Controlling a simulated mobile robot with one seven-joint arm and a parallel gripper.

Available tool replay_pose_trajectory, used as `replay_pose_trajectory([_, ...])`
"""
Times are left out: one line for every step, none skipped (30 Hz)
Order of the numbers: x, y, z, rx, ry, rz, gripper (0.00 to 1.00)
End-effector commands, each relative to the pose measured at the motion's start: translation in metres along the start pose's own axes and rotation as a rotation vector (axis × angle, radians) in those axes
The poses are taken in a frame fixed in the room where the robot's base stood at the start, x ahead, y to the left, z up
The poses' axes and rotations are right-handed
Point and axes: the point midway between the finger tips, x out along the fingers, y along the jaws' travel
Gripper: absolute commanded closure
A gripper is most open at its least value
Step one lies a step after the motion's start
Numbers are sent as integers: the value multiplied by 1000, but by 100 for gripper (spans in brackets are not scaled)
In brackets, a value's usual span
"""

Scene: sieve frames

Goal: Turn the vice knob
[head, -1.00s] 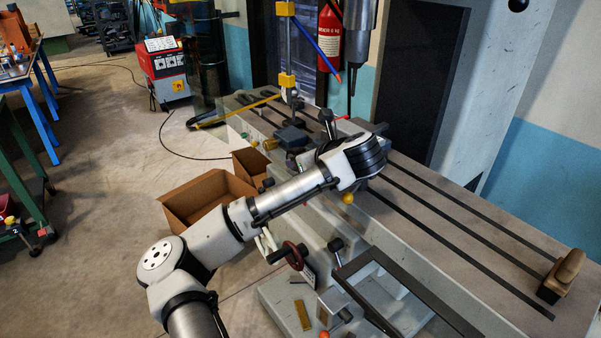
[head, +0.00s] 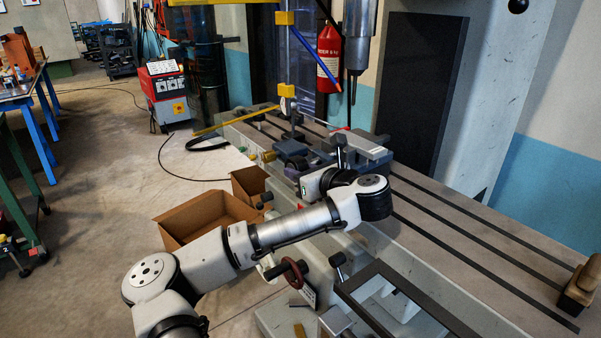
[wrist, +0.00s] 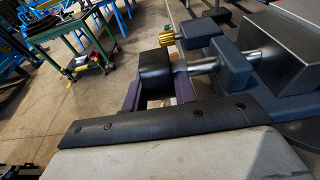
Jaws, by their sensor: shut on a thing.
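The blue-grey vice (head: 368,150) stands on the slotted machine table. In the wrist view its blue block and grey body (wrist: 232,62) fill the upper right, with a bright steel screw running left from them. At the screw's left end is the black vice knob (wrist: 154,68). My gripper (wrist: 156,92) has its purple fingers on either side of this knob and is shut on it. In the head view the purple fingers (head: 298,166) show small at the vice's left end, and the knob is hard to make out there.
The slotted machine table (head: 452,225) is mostly bare right of the vice. A wooden-handled block (head: 580,283) sits at its right end. Cardboard boxes (head: 205,218) stand left of it. A red handwheel (head: 294,272) is below my arm. A ribbed brass knob (wrist: 169,38) is near the vice knob.

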Motion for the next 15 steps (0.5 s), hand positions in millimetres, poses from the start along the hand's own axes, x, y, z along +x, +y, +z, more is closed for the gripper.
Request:
replay_pose_trajectory([0, 0, 0, 0, 0, 0, 96])
replay_pose_trajectory([0, 0, 0, 0, 0, 0, 96])
replay_pose_trajectory([0, 0, 0, 0, 0, 0, 96])
replay_pose_trajectory([0, 0, 0, 0, 0, 0, 69])
replay_pose_trajectory([0, 0, 0, 0, 0, 0, 65])
replay_pose_trajectory([0, 0, 0, 0, 0, 0, 60])
replay_pose_trajectory([0, 0, 0, 0, 0, 0, 56])
replay_pose_trajectory([0, 0, 0, 0, 0, 0, 52])
replay_pose_trajectory([0, 0, 0, 0, 0, 0, 51])
replay_pose_trajectory([0, 0, 0, 0, 0, 0, 51])
replay_pose_trajectory([0, 0, 0, 0, 0, 0, 51])
replay_pose_trajectory([0, 0, 0, 0, 0, 0, 51])
replay_pose_trajectory([0, 0, 0, 0, 1, 0, 51])
replay_pose_trajectory([0, 0, 0, 0, 1, 0, 51])
replay_pose_trajectory([0, 0, 0, 0, 1, 0, 51])
